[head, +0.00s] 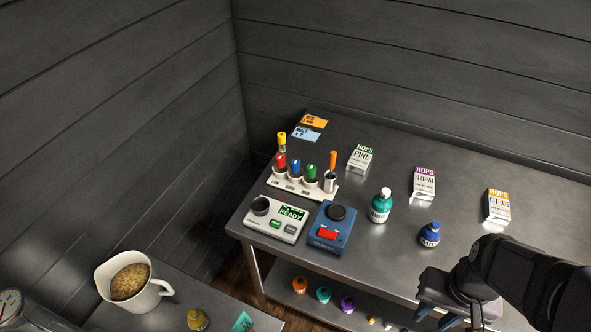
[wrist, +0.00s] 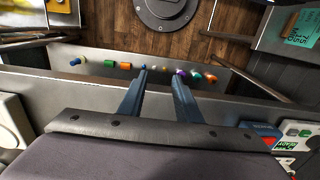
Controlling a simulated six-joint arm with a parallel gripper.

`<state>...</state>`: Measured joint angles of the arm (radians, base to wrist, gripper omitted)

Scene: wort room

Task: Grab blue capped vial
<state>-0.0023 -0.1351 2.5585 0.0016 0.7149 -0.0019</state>
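The blue capped vial (head: 296,168) stands upright in a white rack (head: 325,193) at the left end of the steel table in the head view. It sits between a red capped vial (head: 280,162) and a green capped vial (head: 311,173). My gripper (head: 435,317) is at the table's front edge, lower right, far from the rack. In the wrist view my gripper (wrist: 159,72) has its two fingers apart with nothing between them. The rack is not seen in the wrist view.
A white device (head: 262,229) and a blue device (head: 325,245) stand in front of the rack. Several small bottles (head: 324,293) are on the lower shelf.

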